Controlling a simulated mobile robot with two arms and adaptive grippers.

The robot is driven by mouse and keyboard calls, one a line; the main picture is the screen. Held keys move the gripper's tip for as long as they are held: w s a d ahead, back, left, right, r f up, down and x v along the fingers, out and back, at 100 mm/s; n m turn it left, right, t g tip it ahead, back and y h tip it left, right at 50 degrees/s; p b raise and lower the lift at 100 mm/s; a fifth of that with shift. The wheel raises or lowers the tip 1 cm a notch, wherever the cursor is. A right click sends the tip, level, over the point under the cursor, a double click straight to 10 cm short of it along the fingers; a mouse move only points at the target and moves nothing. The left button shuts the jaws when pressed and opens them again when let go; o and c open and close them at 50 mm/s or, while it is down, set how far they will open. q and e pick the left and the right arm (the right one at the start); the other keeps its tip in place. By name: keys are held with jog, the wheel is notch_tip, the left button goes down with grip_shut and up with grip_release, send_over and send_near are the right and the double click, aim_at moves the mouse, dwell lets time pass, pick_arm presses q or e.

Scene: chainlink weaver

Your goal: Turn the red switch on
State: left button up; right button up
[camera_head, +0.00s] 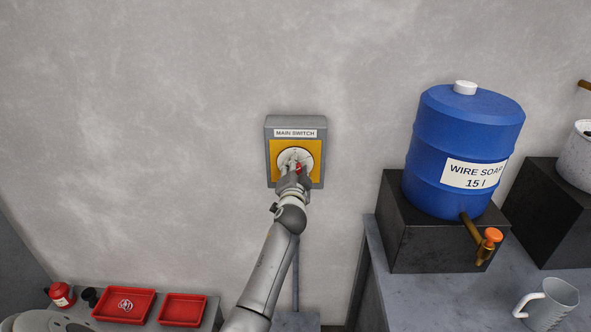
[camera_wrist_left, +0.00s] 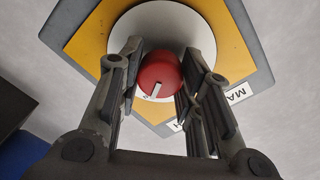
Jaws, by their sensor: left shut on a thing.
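The red switch (camera_wrist_left: 160,72) is a round red knob with a white mark on its face. It sits on a white disc (camera_wrist_left: 207,30) over a yellow plate on a grey box labelled MAIN SWITCH (camera_head: 295,133), fixed to the wall. In the head view the knob (camera_head: 298,167) is mostly hidden by my left gripper (camera_head: 293,168). In the left wrist view my left gripper (camera_wrist_left: 157,85) has one finger on each side of the knob and is shut on it. My right gripper is not in view.
A blue barrel (camera_head: 440,135) labelled WIRE SOAP stands on a black block (camera_head: 420,240) on a grey table to the right. A clear mug (camera_head: 548,303) is at the lower right. Red trays (camera_head: 182,309) lie at the lower left. The wall around the switch box is bare.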

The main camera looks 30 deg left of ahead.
pick_arm(q)
jog(key=shift+r, duration=0.1)
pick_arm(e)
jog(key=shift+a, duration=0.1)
pick_arm(q)
jog(key=o, duration=1)
jog(key=shift+w+a, duration=0.1)
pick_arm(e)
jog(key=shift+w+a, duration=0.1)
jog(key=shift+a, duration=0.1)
pick_arm(q)
jog(key=shift+o, duration=0.2)
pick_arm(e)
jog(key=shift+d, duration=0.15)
pick_arm(q)
jog(key=v, duration=1.2)
